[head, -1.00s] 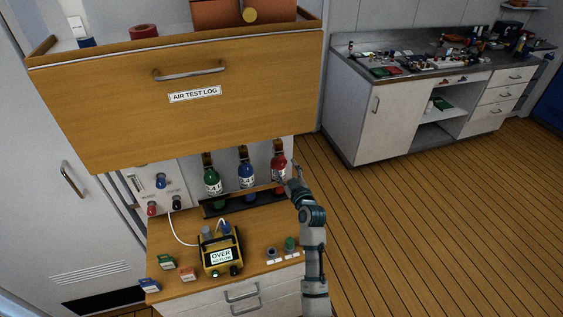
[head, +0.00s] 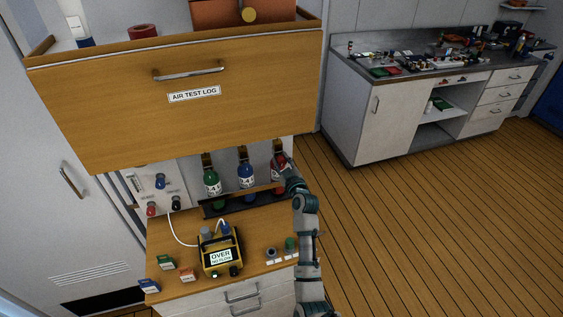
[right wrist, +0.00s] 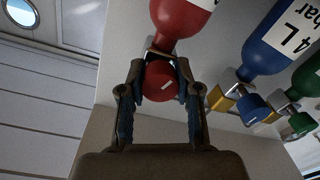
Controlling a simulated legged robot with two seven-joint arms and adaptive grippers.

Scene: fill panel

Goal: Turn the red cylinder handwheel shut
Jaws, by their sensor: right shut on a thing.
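The red cylinder (head: 278,170) stands at the right end of the row under the wooden cabinet, partly hidden by my right arm. In the right wrist view the red cylinder (right wrist: 180,20) has its red round handwheel (right wrist: 161,82) at the near end. My right gripper (right wrist: 160,85) has its fingers on both sides of the handwheel and is shut on it. In the head view the right gripper (head: 281,163) is small and partly merges with the cylinder. My left gripper is not in view.
A blue cylinder (head: 246,175) and a green cylinder (head: 212,181) stand left of the red one. The wooden drawer front (head: 180,100) overhangs them. A yellow meter (head: 221,256) reading "OVER" and small boxes sit on the counter (head: 255,265) below.

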